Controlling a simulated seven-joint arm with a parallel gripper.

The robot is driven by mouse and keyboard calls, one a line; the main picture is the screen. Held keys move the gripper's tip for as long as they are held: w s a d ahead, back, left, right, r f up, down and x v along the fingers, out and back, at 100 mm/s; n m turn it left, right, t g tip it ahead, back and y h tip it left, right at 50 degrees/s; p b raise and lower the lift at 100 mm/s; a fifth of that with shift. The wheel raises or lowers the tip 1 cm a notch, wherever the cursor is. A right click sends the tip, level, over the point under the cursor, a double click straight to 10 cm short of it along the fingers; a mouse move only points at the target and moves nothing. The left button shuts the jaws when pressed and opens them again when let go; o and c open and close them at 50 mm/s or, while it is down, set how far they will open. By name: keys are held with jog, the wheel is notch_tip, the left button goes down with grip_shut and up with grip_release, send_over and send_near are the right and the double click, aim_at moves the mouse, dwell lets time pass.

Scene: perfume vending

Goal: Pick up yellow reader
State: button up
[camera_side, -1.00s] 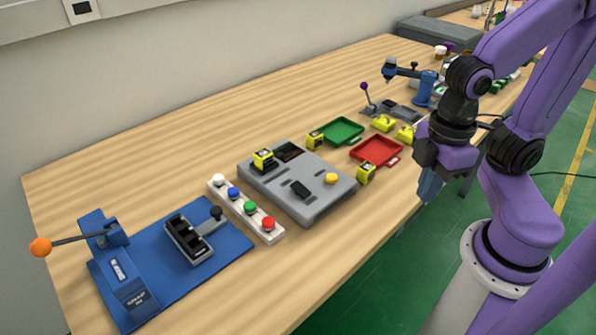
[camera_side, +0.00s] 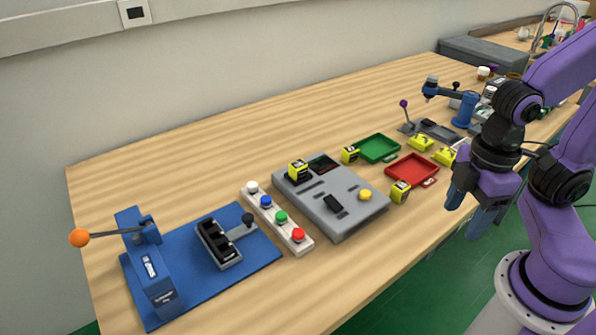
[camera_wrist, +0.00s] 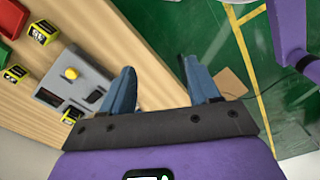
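Three small yellow cubes with black faces look like readers; I cannot tell which one the task means. One cube (camera_side: 400,191) stands by the red tray, one (camera_side: 349,155) by the green tray, and one (camera_side: 298,170) on the grey panel. They also show at the left of the wrist view: a cube by the red tray (camera_wrist: 43,32), another cube (camera_wrist: 15,73), and one at the panel (camera_wrist: 73,115). My gripper (camera_side: 470,210) is open and empty, right of the nearest cube, beyond the table's front edge. Its blue fingers (camera_wrist: 162,85) are apart over the green floor.
The grey panel (camera_side: 345,215) has a yellow button (camera_side: 365,195). The green tray (camera_side: 378,149) and red tray (camera_side: 412,170) lie close to the cubes. Two other yellow pieces (camera_side: 421,143) (camera_side: 444,155) sit to their right. A white button strip (camera_side: 275,220) is left of the panel.

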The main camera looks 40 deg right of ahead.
jog(key=w+a+r+n, duration=0.1)
jog(key=w+a+r, duration=0.3)
jog(key=w, duration=0.5)
jog(key=n+h, duration=0.2)
jog(key=n, duration=0.2)
send_over(298, 164)
jog(key=a, duration=0.2)
jog(key=f, duration=0.7)
jog(key=d+f, duration=0.1)
jog(key=f, duration=0.5)
jog(key=d+f, duration=0.1)
jog(key=f, duration=0.4)
jog(key=shift+f, duration=0.35)
jog(key=shift+c, duration=0.3)
jog(key=c, duration=1.1)
